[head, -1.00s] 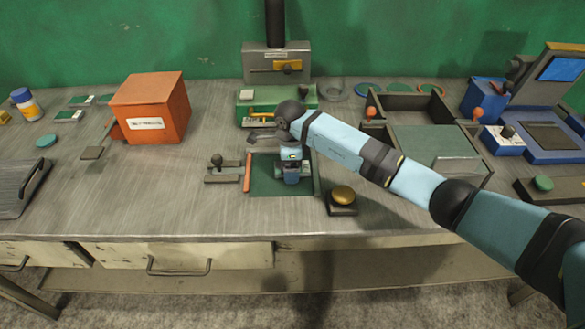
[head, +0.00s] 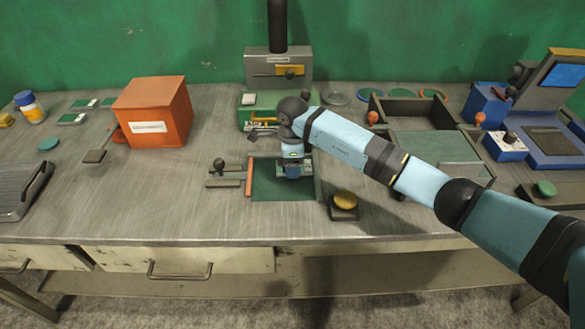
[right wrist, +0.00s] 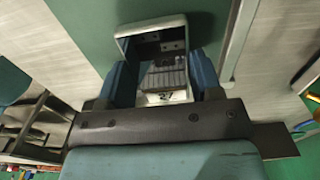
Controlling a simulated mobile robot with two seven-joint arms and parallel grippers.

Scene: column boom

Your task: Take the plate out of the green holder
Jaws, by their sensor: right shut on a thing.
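My right gripper (head: 294,170) is above the dark green sunken area (head: 285,190) in the middle of the bench. In the right wrist view its two blue fingers (right wrist: 163,82) are shut on a small pale grey, frame-like piece (right wrist: 150,28) marked 27. I cannot tell whether this piece is the plate. A green block-shaped fixture (head: 248,112), which may be the green holder, stands behind the gripper, under the grey column head (head: 262,68). My arm hides part of its right side. My left gripper is not in view.
An orange box (head: 152,110) stands to the left. A yellow button (head: 344,199) is right of the green area, and a small lever (head: 219,167) is left of it. A dark open tray (head: 415,108) lies behind my arm. The bench's front strip is clear.

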